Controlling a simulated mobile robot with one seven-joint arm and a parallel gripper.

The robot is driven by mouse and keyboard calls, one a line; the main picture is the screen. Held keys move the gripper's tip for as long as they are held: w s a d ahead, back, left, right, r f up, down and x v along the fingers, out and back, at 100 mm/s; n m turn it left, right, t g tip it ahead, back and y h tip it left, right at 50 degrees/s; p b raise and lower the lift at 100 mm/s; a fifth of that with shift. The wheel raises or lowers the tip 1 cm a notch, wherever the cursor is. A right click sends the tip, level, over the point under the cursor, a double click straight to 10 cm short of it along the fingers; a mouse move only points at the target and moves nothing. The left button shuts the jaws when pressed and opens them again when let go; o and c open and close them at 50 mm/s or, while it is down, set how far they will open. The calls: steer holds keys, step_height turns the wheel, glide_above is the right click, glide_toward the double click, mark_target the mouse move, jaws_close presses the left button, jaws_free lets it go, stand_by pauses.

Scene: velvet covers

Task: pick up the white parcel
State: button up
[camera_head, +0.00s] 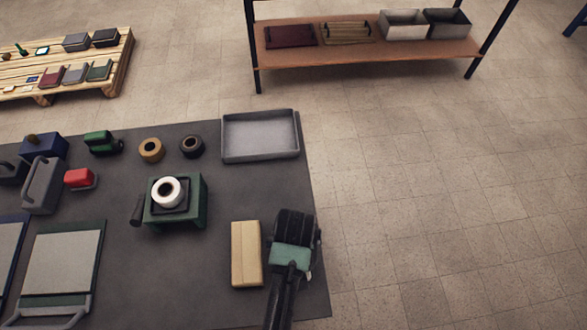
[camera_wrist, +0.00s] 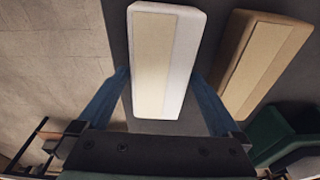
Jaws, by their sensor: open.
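The white parcel (camera_wrist: 180,50) is a long white block with a cream strip along its top, in the wrist view. It lies on the dark table top near its edge. My gripper (camera_wrist: 160,76) is open, with one blue finger on each side of the parcel's near part. I cannot tell whether the fingers touch it or how high they are above the table. In the head view my gripper (camera_head: 294,228) is over the table's right edge, and it and my arm hide the white parcel.
A tan parcel (camera_head: 247,254) lies close to the left of my gripper, and right of the white one in the wrist view (camera_wrist: 262,60). A grey tray (camera_head: 260,156) and a green device (camera_head: 190,213) with a white roll (camera_head: 167,197) stand on the dark table (camera_head: 200,280). Floor at right is clear.

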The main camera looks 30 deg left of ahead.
steer(key=shift+f, duration=0.5)
